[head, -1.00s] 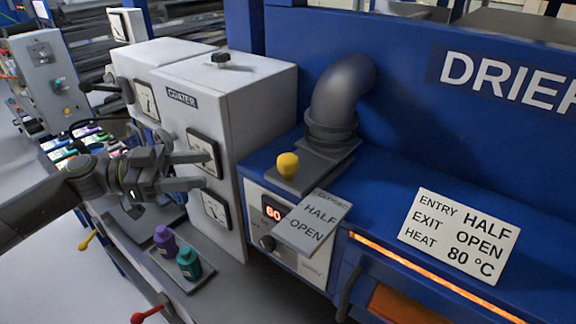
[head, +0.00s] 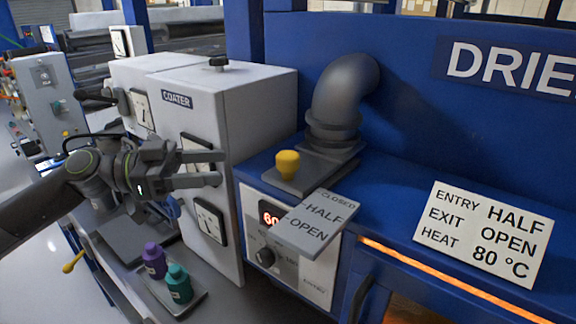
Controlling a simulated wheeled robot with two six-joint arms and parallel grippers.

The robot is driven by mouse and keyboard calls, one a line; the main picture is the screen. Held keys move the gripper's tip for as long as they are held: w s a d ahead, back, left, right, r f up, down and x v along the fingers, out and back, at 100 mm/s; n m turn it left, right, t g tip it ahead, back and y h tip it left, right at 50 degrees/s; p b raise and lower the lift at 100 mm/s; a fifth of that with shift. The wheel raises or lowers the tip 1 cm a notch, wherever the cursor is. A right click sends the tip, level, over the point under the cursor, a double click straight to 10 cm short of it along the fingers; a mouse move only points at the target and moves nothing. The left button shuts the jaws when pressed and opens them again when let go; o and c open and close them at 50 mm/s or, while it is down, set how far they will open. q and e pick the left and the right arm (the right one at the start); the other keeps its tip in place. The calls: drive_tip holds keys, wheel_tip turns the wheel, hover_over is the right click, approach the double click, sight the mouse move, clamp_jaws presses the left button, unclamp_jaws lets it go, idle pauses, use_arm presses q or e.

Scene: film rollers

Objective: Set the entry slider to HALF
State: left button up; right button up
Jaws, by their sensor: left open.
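The entry slider is a grey plate (head: 316,172) at the foot of a dark elbow pipe, on the blue drier's top. Its yellow knob (head: 287,164) stands upright at the plate's front left. A tilted label (head: 317,222) beside it reads CLOSED, HALF, OPEN from back to front. The knob lies left of the label, towards its CLOSED end; I cannot tell the exact setting. My left gripper (head: 216,168) is open and empty, left of the knob and apart from it, in front of the coater's face. My right gripper is not in view.
A sign (head: 484,233) reads ENTRY HALF, EXIT OPEN, HEAT 80 °C. The white coater box (head: 262,115) stands behind the left gripper. Purple (head: 154,260) and teal (head: 178,284) bottles stand below on a tray. The elbow pipe (head: 342,95) rises behind the knob.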

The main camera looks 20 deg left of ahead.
sight(288, 161)
use_arm(q)
drive_tip(key=shift+p+x, duration=2.45)
drive_tip(key=shift+x, duration=3.1)
drive_tip(key=shift+p+x, duration=0.45)
drive_tip(key=shift+x, duration=0.65)
drive_tip(key=shift+w, duration=0.1)
